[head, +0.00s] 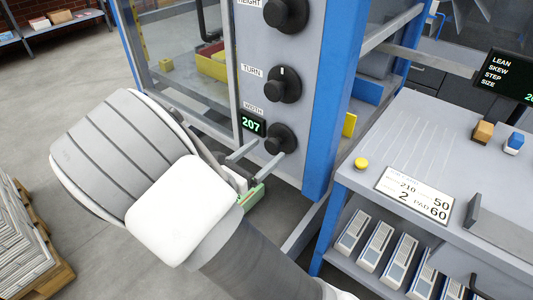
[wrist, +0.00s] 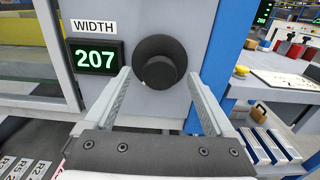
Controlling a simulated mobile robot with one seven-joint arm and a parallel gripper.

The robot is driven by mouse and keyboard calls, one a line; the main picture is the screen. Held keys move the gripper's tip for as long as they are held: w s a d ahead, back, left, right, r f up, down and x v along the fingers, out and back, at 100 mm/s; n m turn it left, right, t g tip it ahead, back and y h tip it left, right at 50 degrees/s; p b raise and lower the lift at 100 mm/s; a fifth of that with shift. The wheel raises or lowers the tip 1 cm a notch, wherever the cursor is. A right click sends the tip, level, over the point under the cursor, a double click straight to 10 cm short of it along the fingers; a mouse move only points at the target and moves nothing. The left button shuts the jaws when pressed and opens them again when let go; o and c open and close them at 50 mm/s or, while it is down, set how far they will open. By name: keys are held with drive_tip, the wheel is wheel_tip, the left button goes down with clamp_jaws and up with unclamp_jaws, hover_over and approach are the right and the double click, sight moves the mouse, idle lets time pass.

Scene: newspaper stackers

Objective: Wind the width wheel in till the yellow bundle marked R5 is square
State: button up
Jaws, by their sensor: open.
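The width wheel is a round black knob (head: 280,138) on the grey machine panel, under a WIDTH label. In the wrist view the wheel (wrist: 160,62) has a small pale mark at its lower left. The display (wrist: 97,57) beside it reads 207. My gripper (wrist: 160,77) is open, with one finger on each side of the wheel and nothing held; I cannot tell if the fingers touch it. My gripper also shows in the head view (head: 269,151). A yellow item (head: 211,66) shows behind the machine's window; no R5 marking is readable on it.
HEIGHT (head: 286,12) and TURN (head: 283,84) knobs sit above. A bench at right has a yellow button (head: 361,164), a number card (head: 414,194) and a screen listing lean, skew, step and size. A blue post (head: 340,100) stands right of the panel. Newspapers (head: 20,235) lie at left.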

drive_tip(key=shift+w+d, duration=0.45)
drive_tip(key=shift+w, duration=0.1)
drive_tip(key=c, duration=1.3)
drive_tip(key=shift+r, duration=0.1)
drive_tip(key=shift+c, duration=0.3)
drive_tip(key=shift+m, duration=0.5)
drive_tip(key=o, duration=1.4)
drive_tip(key=shift+c, duration=0.2)
drive_tip(key=p+v, duration=0.4)
drive_tip(key=v, duration=1.3)
drive_tip(key=shift+s, duration=0.25)
